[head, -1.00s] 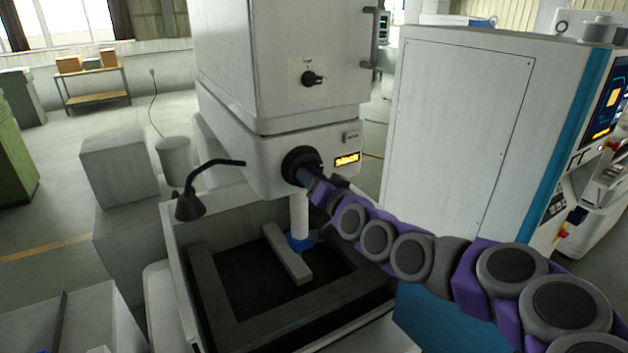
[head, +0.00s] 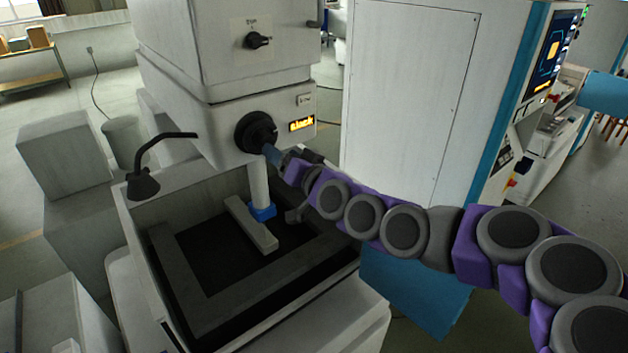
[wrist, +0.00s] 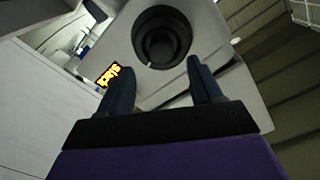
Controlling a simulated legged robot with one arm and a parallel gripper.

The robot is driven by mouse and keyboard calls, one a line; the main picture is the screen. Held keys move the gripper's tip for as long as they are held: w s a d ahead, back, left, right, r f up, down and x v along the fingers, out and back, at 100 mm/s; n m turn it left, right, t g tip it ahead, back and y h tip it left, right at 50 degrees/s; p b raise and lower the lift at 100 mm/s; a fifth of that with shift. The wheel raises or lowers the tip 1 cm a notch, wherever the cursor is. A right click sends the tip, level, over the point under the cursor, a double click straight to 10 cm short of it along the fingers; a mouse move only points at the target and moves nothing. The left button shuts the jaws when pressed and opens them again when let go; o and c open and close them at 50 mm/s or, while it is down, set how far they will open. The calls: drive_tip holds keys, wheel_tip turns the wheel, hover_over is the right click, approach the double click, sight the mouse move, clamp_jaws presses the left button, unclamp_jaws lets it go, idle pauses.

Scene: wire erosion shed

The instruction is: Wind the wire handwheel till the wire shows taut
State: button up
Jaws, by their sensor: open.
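The black round wire handwheel (head: 256,132) is on the front of the white machine head, and it fills the top middle of the wrist view (wrist: 161,38). An orange lit display (head: 301,124) to its right seems to read "slack". My gripper (head: 271,153) is just in front of the handwheel, at its lower right in the head view. In the wrist view my two dark blue fingers (wrist: 158,67) stand apart and point at the wheel, with nothing between them. The fingertips look just short of the rim; contact cannot be told.
A black rotary switch (head: 258,41) is on the cabinet above. A gooseneck lamp (head: 143,186) stands over the left edge of the open work tank (head: 130,234). A tall white cabinet (head: 405,100) stands to the right.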

drive_tip(key=b+v, duration=0.2)
drive_tip(key=v, duration=0.9)
drive_tip(key=shift+w+f, duration=0.1)
drive_tip(key=s+f+n+g+h+b, duration=0.1)
drive_tip(key=s+f+g+h+b, duration=0.15)
drive_tip(key=s+f+g, duration=0.55)
drive_tip(key=s+f+n+g+h+b, duration=0.25)
drive_tip(key=s+f, duration=0.45)
drive_tip(key=f, duration=0.6)
drive_tip(key=s+d+f+m+g+h+b, duration=0.2)
drive_tip(key=s+d, duration=0.3)
drive_tip(key=s, duration=0.5)
drive_tip(key=s+d+f+m+g+h+b, duration=0.2)
drive_tip(key=s+d+f+g, duration=0.2)
drive_tip(key=s, duration=0.6)
drive_tip(key=shift+s+d+f+h+b, duration=0.25)
drive_tip(key=shift+s+d+h+b, duration=0.05)
drive_tip(key=shift+d, duration=0.15)
drive_tip(key=shift+w, duration=0.1)
